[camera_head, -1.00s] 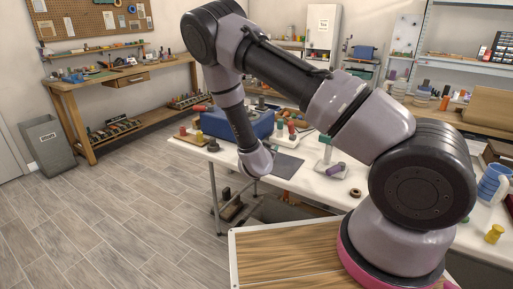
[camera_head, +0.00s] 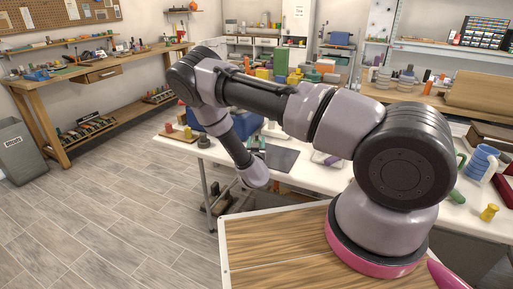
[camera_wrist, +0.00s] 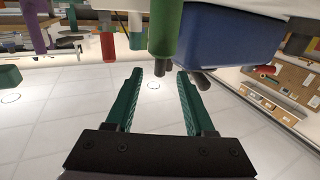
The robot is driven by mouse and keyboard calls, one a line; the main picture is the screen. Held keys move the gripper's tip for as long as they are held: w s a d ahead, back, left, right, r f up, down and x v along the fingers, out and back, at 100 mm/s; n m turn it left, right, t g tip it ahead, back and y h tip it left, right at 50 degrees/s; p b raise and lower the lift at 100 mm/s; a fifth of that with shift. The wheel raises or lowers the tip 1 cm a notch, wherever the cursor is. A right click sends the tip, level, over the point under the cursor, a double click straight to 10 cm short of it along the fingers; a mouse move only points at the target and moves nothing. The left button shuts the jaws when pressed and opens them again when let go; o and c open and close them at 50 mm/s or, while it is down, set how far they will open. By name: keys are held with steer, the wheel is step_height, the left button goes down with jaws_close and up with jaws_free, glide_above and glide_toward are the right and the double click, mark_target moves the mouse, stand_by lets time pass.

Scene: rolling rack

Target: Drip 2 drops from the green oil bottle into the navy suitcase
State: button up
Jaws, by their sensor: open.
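My gripper (camera_wrist: 160,76) is open and empty, with two teal fingers pointing up the wrist view, which appears upside down with the ceiling below. A green cylindrical body (camera_wrist: 167,28), perhaps the green oil bottle, hangs into the top of that view just beyond and between the fingertips, apart from them. The blue case (camera_wrist: 228,38), which seems to be the navy suitcase, is right beside it. In the head view the blue case (camera_head: 203,118) stands on the white table, largely hidden behind my arm. The green bottle cannot be made out clearly there.
The white table (camera_head: 305,176) also holds a dark mat (camera_head: 281,158), a purple cylinder (camera_head: 332,160), a blue mug (camera_head: 481,162) and a yellow spool (camera_head: 489,213). A red-bodied item (camera_wrist: 107,45) stands near the fingers in the wrist view. Open floor (camera_head: 110,215) lies at left.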

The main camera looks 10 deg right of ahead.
mark_target(257, 137)
steer(key=x, duration=0.4)
steer(key=shift+w+f, duration=0.1)
jaws_close()
step_height(257, 137, up, 10)
steer(key=shift+r, duration=0.1)
stand_by(0.5)
